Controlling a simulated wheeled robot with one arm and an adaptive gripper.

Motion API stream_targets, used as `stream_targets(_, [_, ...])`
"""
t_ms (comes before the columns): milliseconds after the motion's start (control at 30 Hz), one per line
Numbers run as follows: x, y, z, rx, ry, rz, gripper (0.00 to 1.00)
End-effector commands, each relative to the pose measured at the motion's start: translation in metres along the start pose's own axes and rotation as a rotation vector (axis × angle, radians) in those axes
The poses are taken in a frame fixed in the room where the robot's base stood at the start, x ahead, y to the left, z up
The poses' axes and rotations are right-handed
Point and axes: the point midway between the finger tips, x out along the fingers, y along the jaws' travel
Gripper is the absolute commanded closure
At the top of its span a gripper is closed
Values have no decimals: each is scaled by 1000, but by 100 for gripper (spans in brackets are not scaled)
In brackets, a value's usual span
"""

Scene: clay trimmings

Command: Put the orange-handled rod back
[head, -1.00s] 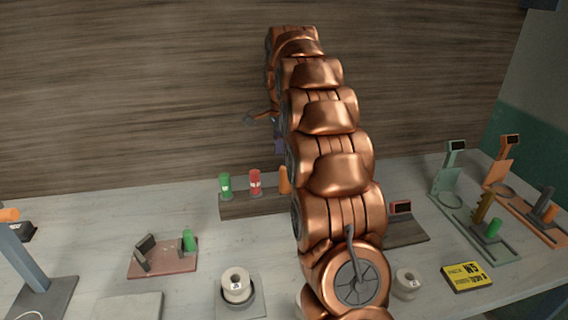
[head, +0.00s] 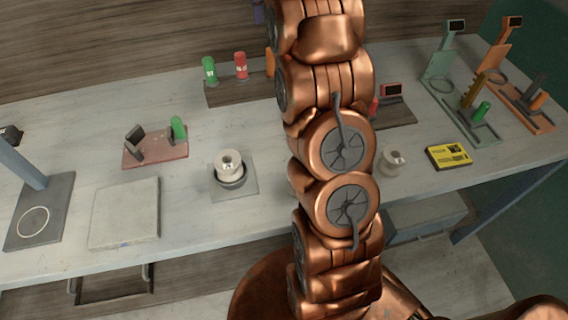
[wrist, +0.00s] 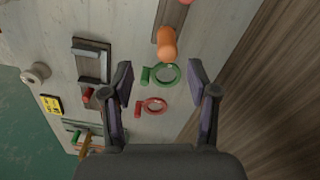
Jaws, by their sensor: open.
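An orange-handled piece (head: 271,62) stands at the right end of a dark rack (head: 232,91), partly hidden by my arm in the head view. It shows in the wrist view as an orange handle (wrist: 166,43), just beyond my fingertips. Any rod below the handle is hidden. Another orange piece (head: 537,102) is on the orange stand (head: 520,115) at the far right. My gripper (wrist: 166,92) is open and empty, above the bench, with a green ring tool (wrist: 163,75) and a red ring tool (wrist: 153,106) showing between its fingers.
Green (head: 209,70) and red (head: 240,66) pieces share the rack. A pink stand (head: 155,152), a white roll (head: 229,165), a yellow box (head: 449,157) and a green stand (head: 440,75) are on the bench. A wooden wall (wrist: 265,90) rises close beside my gripper.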

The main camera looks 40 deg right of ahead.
Motion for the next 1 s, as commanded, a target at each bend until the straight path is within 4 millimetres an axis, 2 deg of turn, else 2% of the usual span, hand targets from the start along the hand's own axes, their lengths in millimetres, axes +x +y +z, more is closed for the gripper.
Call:
stream_targets(100, [-2, 18, 23, -116, -3, 10, 41])
stream_targets(433, [4, 81, 79, -460, -17, 38, 41])
stream_targets(767, [24, 157, 124, -801, -34, 65, 41])
stream_targets(1000, [47, 219, 149, -1047, -51, 84, 41])
